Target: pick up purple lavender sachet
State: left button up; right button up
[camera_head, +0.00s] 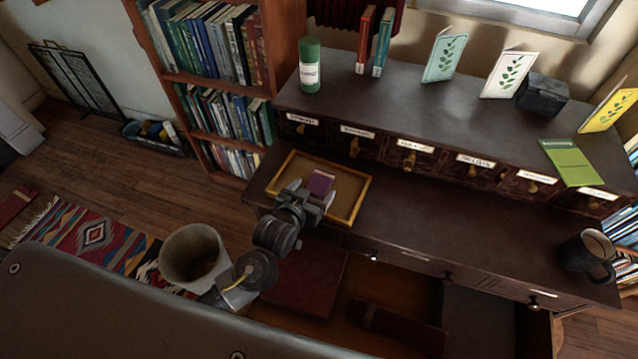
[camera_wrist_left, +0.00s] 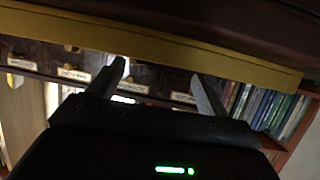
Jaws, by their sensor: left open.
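The purple sachet (camera_head: 321,183) lies in a shallow yellow-rimmed tray (camera_head: 360,201) on the desk's lower surface. My left gripper (camera_head: 316,194) is over the near part of the tray, right at the sachet's near side and partly covering it. In the left wrist view the two fingers (camera_wrist_left: 160,70) stand apart with nothing seen between them. The tray's yellow edge (camera_wrist_left: 150,40) crosses above them there; the sachet does not show in that view. I cannot tell whether the fingers touch the sachet. My right gripper is not in view.
A row of labelled small drawers (camera_head: 411,157) stands behind the tray. A green canister (camera_head: 310,66), books and plant cards (camera_head: 443,58) stand on top. A dark mug (camera_head: 588,257) is at the right. The desk surface right of the tray is clear. An open drawer (camera_head: 352,290) is below.

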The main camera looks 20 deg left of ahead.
aim_at(320, 182)
pick_arm(q)
jog(key=x, duration=0.5)
jog(key=shift+r, duration=0.1)
jog(key=shift+c, duration=0.6)
jog(key=c, duration=0.9)
jog(key=shift+c, duration=0.2)
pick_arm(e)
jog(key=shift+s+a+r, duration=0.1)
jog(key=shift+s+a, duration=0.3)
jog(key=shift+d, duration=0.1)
